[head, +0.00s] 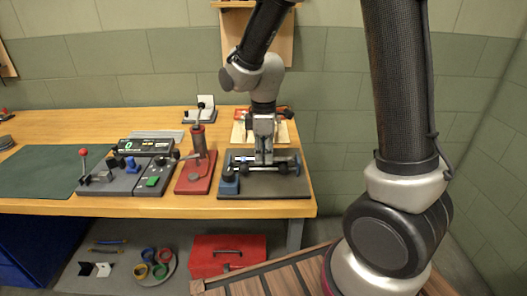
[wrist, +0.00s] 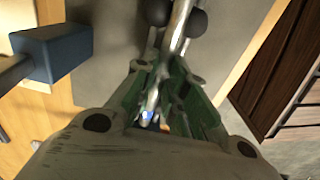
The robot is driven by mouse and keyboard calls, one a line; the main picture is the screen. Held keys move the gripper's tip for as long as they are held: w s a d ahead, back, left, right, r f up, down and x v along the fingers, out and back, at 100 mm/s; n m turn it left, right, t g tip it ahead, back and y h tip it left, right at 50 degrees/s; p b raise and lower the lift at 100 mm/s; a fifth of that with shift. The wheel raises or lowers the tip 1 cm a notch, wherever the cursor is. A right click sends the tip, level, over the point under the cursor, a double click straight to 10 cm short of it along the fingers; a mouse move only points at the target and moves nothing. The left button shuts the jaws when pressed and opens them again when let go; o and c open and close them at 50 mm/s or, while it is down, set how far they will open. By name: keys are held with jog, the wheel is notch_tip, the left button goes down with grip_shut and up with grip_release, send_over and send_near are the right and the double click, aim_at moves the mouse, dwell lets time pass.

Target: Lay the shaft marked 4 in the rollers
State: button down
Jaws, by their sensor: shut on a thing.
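My gripper (head: 264,160) is low over a dark grey base plate (head: 265,192) at the right end of the bench. In the wrist view my gripper (wrist: 165,95) is shut on a shiny metal shaft (wrist: 180,28). In the head view the shaft (head: 290,160) lies roughly level, left to right. Two round black rollers (wrist: 196,21) show in the wrist view, one on each side of the shaft. I cannot tell whether the shaft touches them. No number is readable on the shaft. The fingers hide its middle.
A blue block (head: 229,184) stands at the plate's left end and also shows in the wrist view (wrist: 55,50). A red press (head: 195,172) and a control unit with a display (head: 145,147) stand to the left. A green mat (head: 40,172) lies clear. A red toolbox (head: 228,255) sits below.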

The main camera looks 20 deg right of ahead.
jog(key=c, duration=1.4)
grip_release()
jog(key=shift+o, duration=0.2)
jog(key=shift+r, duration=0.1)
notch_tip(320, 180, up, 12)
jog(key=s+d+r+m+t, duration=0.2)
jog(key=s+d+r+m, duration=0.1)
jog(key=s+d+m, duration=0.4)
jog(key=s+d+r+m+t, duration=0.2)
jog(key=s+d+m, duration=0.5)
jog(key=s, duration=0.5)
jog(key=shift+d+r, duration=0.45)
jog(key=shift+r, duration=0.1)
